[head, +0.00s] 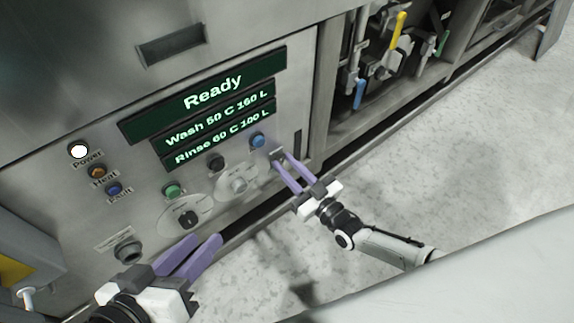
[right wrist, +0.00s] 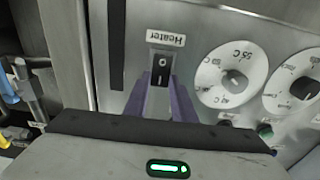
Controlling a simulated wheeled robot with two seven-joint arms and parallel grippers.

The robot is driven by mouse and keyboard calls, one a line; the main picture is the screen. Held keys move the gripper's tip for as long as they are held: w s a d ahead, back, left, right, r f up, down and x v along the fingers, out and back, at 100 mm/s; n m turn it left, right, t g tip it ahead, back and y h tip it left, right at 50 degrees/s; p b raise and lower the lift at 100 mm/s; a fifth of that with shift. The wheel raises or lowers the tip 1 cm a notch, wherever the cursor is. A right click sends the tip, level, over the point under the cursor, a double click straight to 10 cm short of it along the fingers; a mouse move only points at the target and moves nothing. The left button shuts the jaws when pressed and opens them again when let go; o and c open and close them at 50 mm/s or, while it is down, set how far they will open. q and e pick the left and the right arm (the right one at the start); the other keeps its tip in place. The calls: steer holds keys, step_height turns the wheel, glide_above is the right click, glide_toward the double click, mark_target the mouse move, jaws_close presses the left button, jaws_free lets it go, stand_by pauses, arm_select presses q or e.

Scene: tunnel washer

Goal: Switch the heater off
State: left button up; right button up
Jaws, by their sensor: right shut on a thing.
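The heater switch (right wrist: 161,70) is a small black rocker with white marks under a "Heater" label (right wrist: 166,38) on the steel panel. In the head view its label plate (head: 277,155) shows at the panel's right end, with the rocker mostly hidden by the fingers. My right gripper (head: 284,164) reaches the panel there, its purple fingers on either side of the switch and shut on it. The orange Heat lamp (head: 97,171) sits below the white, bright Power lamp (head: 79,151).
The display (head: 212,95) reads Ready, Wash 50 C 160 L, Rinse 60 C 100 L. Dials (head: 238,185) and coloured buttons (head: 257,141) lie left of the switch. Valves and pipes (head: 385,50) fill the bay to the right. The floor (head: 440,150) in front is clear.

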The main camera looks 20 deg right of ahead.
steer(key=shift+d, duration=0.1)
steer(key=o, duration=1.1)
steer(key=shift+c, duration=0.2)
steer(key=shift+s, duration=0.1)
steer(key=shift+s, duration=0.3)
arm_select(q)
steer(key=f+p, duration=0.1)
steer(key=a+f+y+p, duration=0.1)
steer(key=g+p, duration=0.1)
steer(key=shift+s+a+f+y, duration=0.2)
steer(key=shift+a+f+y, duration=0.1)
steer(key=shift+f, duration=0.1)
arm_select(e)
steer(key=v, duration=0.9)
steer(key=shift+s+d, duration=0.15)
steer(key=shift+s, duration=0.05)
arm_select(q)
steer(key=shift+r, duration=0.1)
arm_select(e)
steer(key=shift+f, duration=0.15)
